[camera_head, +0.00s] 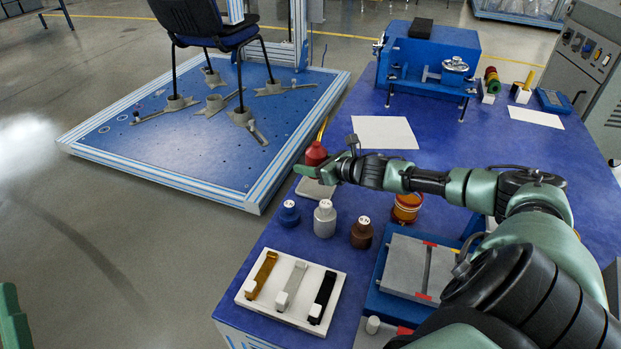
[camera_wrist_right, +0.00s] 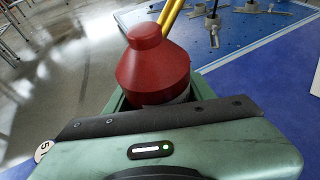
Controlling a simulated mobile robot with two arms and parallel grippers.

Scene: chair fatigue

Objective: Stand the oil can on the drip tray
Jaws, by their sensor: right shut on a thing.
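The red oil can (camera_head: 316,153), with a yellow spout, is in my right gripper (camera_head: 311,171) near the left edge of the blue table. It also shows upright in the right wrist view (camera_wrist_right: 152,72), with its lower part between the green fingers and its base hidden. The drip tray, seemingly the flat grey plate (camera_head: 314,190), lies directly below the gripper, partly covered by it. I cannot tell whether the can touches the plate. My left gripper is not in view; only a green piece of what seems my left arm shows at the lower left.
Blue (camera_head: 289,213), grey (camera_head: 324,219) and brown (camera_head: 362,233) weights stand just in front of the plate, with an orange-banded round container (camera_head: 407,207) to the right. A white rack (camera_head: 248,292) is nearer. The chair test platform (camera_head: 190,150) stands left of the table.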

